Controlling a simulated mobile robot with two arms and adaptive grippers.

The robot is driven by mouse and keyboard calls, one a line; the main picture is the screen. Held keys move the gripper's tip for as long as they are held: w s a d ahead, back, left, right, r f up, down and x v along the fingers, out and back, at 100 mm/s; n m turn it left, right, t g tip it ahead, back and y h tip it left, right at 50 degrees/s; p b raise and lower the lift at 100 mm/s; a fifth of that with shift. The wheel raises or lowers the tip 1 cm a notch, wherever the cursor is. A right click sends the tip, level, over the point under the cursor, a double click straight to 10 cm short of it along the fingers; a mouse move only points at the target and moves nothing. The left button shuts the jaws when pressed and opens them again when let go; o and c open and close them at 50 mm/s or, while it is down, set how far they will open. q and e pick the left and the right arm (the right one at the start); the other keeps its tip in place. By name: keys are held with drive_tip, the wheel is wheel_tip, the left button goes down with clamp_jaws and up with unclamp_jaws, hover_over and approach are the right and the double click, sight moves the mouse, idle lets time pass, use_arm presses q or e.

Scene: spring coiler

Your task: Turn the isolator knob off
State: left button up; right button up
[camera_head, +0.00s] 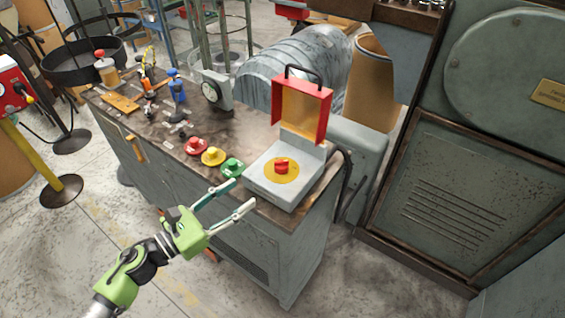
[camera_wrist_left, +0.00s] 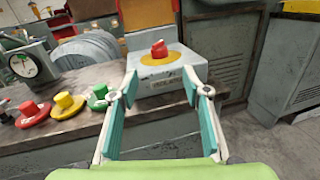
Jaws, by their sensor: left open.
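The isolator knob (camera_head: 281,166) is red and sits on a yellow disc on top of a light grey box (camera_head: 262,190) at the right end of the bench. The box's red-framed cover (camera_head: 303,108) stands raised behind the knob. In the left wrist view the knob (camera_wrist_left: 159,49) shows beyond the fingers, with the yellow disc around it. My left gripper (camera_head: 245,196) is open and empty, in front of the box and apart from the knob. It also shows in the left wrist view (camera_wrist_left: 160,90) with its fingers spread. My right gripper is in neither view.
Red (camera_head: 195,147), yellow (camera_head: 213,156) and green (camera_head: 232,167) knob-like parts stand on the bench left of the box. A dial gauge (camera_head: 212,92) stands behind them. A grey machine cabinet (camera_head: 450,190) is at the right. Open floor lies in front of the bench.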

sight(276, 169)
use_arm(q)
drive_tip(key=x, duration=0.1)
drive_tip(key=p+x, duration=0.1)
drive_tip(key=x, duration=0.3)
drive_tip(key=shift+r, duration=0.25)
drive_tip(key=p+x, duration=0.1)
drive_tip(key=x, duration=0.5)
drive_tip(key=shift+w+f+p, duration=0.1)
drive_tip(key=shift+f+p, duration=0.1)
drive_tip(key=shift+p, duration=0.1)
drive_tip(key=shift+x, duration=0.85)
drive_tip(key=shift+f, duration=0.1)
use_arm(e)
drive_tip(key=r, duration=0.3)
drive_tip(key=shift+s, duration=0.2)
use_arm(q)
drive_tip(key=c, duration=1.1)
